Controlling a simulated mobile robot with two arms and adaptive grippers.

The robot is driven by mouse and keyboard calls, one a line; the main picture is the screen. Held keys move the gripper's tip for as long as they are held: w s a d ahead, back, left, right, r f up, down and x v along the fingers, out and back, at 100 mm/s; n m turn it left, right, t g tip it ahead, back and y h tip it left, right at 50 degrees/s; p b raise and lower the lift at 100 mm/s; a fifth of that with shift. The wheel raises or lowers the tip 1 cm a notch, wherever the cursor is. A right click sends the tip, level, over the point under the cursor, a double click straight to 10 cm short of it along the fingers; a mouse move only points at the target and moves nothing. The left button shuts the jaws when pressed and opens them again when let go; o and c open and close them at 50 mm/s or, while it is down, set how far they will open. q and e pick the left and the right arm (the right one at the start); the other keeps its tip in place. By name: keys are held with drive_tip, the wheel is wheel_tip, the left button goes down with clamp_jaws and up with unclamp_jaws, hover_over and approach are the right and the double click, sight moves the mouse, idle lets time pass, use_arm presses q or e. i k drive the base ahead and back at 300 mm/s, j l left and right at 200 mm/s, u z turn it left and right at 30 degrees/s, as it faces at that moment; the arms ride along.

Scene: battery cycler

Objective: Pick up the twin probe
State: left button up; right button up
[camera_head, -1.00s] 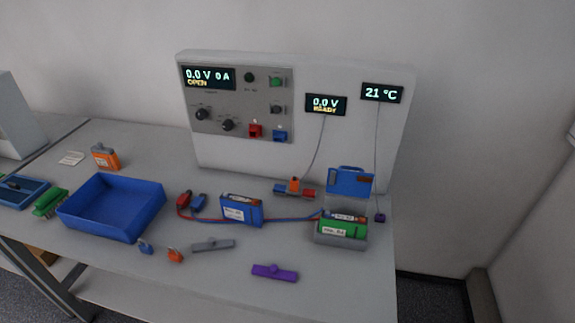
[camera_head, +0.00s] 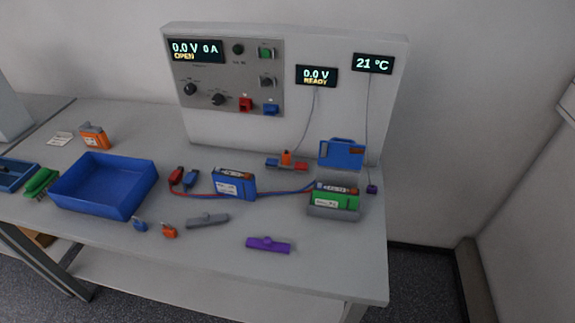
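The twin probe (camera_head: 287,161) appears to be the small orange piece with a red end and a blue end, lying at the back of the bench near the foot of the white panel. A thin cable runs from it up to the "0.0 V READY" display (camera_head: 317,75). Neither of my grippers shows in the head view, and nothing is seen touching the probe.
Right of the probe stands a grey holder (camera_head: 333,212) with a green battery and a raised blue lid (camera_head: 341,154). A blue battery (camera_head: 234,184), grey bar (camera_head: 208,220), purple bar (camera_head: 269,244) and blue bin (camera_head: 104,203) lie nearby.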

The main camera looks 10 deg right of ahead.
sight(298, 167)
drive_tip(key=i+j+z, duration=0.1)
drive_tip(key=j, duration=0.75)
drive_tip(key=j+z, duration=0.1)
drive_tip(key=j, duration=0.8)
